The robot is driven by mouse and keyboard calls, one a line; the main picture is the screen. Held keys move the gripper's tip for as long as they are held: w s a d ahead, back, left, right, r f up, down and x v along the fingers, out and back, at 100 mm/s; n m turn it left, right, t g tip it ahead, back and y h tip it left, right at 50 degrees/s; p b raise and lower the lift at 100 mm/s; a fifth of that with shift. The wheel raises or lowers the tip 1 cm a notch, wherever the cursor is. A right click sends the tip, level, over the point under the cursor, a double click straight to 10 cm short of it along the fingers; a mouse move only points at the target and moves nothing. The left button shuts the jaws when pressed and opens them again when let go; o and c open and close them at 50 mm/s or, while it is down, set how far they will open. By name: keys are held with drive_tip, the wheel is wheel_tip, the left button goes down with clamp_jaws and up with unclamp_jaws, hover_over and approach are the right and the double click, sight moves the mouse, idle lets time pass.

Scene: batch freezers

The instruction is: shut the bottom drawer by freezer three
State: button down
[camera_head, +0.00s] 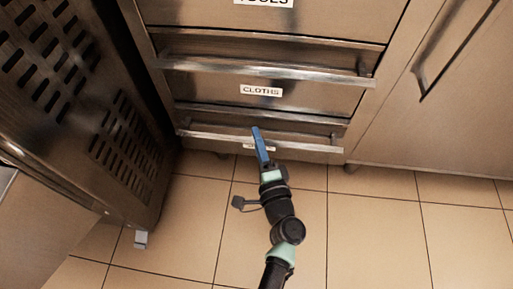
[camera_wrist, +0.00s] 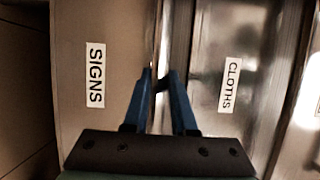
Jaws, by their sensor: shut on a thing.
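The bottom drawer (camera_head: 310,151) is a brushed-metal front at the foot of the cabinet, with a long bar handle (camera_head: 215,136) across it. In the wrist view its front (camera_wrist: 118,40) carries a label reading SIGNS (camera_wrist: 95,75); my gripper partly hides this label in the head view. My gripper (camera_head: 256,131) has blue fingers and reaches the handle near its middle. In the wrist view the fingers (camera_wrist: 161,76) stand on either side of the handle bar and are shut on it. I cannot tell how far the drawer stands out.
Above is the CLOTHS drawer (camera_head: 220,88) with its own bar handle (camera_head: 270,71), and a TOOLS drawer (camera_head: 200,14) above that. A dark, vented metal unit (camera_head: 85,100) stands close on the left. A cabinet door (camera_head: 450,110) is on the right. Tiled floor (camera_head: 375,235) is clear in front.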

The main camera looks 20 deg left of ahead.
drive_tip(key=shift+w+a+b, duration=0.15)
drive_tip(key=shift+w, duration=0.4)
drive_tip(key=shift+w+a+b, duration=0.15)
drive_tip(key=shift+w, duration=0.35)
drive_tip(key=c, duration=0.7)
unclamp_jaws()
drive_tip(key=shift+p+v, duration=2.35)
drive_tip(key=shift+v, duration=4.1)
